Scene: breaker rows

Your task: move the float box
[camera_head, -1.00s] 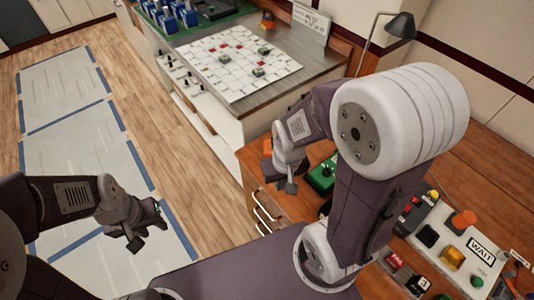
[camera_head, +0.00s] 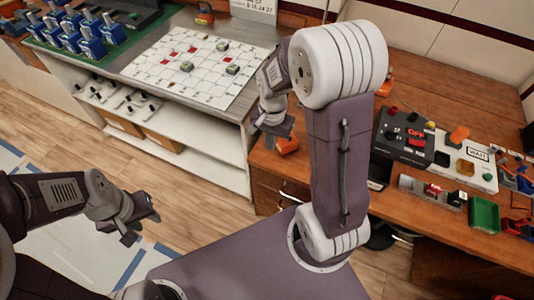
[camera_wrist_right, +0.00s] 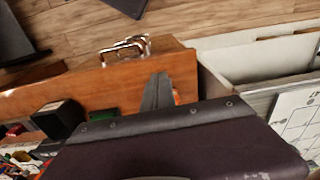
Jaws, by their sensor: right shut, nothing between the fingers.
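I cannot tell for certain which thing is the float box. A small orange item (camera_head: 287,146) lies at the left end of the brown desk, just below my right gripper (camera_head: 290,134). Part of something orange also shows behind the fingers in the right wrist view. My right gripper, which shows there too (camera_wrist_right: 157,92), is shut and empty, above the desk end. My left gripper (camera_head: 141,226) hangs over the floor at the left, away from both worktops. Its finger gap is unclear, and I see nothing held in it.
The brown desk (camera_head: 440,95) carries a black OFF panel (camera_head: 402,135), a WAIT panel (camera_head: 477,153) and a green tray (camera_head: 484,215). A grey-topped bench (camera_head: 190,22) holds a white grid board (camera_head: 195,65) and blue breakers (camera_head: 90,40). The wooden floor (camera_head: 180,180) between is clear.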

